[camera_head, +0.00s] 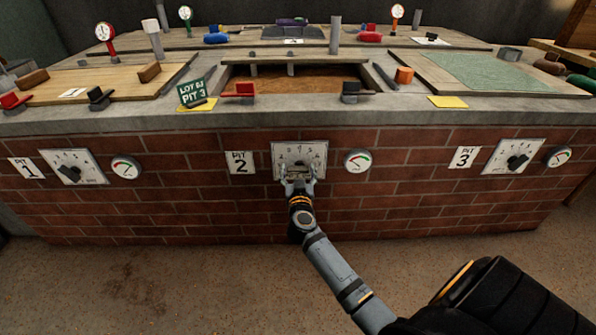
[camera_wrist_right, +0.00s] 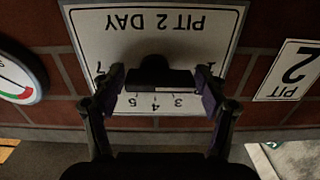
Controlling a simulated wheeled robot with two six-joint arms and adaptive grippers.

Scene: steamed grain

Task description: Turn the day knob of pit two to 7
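The white pit two day plate (camera_head: 319,149) is on the brick front, with a dark knob at its centre. In the right wrist view the plate (camera_wrist_right: 95,30) appears upside down, reading "PIT 2 DAY". The dark knob (camera_wrist_right: 160,77) lies between my right gripper's fingertips (camera_wrist_right: 162,83), one at each end. The fingers are spread wide around it; any contact is too dark to tell. Marks 3, 4, 5 and 7 show; others and the pointer are hidden. In the head view my right gripper (camera_head: 298,184) covers the knob. My left gripper is out of view.
A round gauge (camera_head: 357,161) is right of the plate, and the "PIT 2" sign (camera_head: 240,162) is left. Pit one's dial (camera_head: 73,166) and pit three's dial (camera_head: 513,156) are farther along the wall. The stone ledge (camera_head: 200,119) juts above; the floor (camera_head: 150,290) in front is clear.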

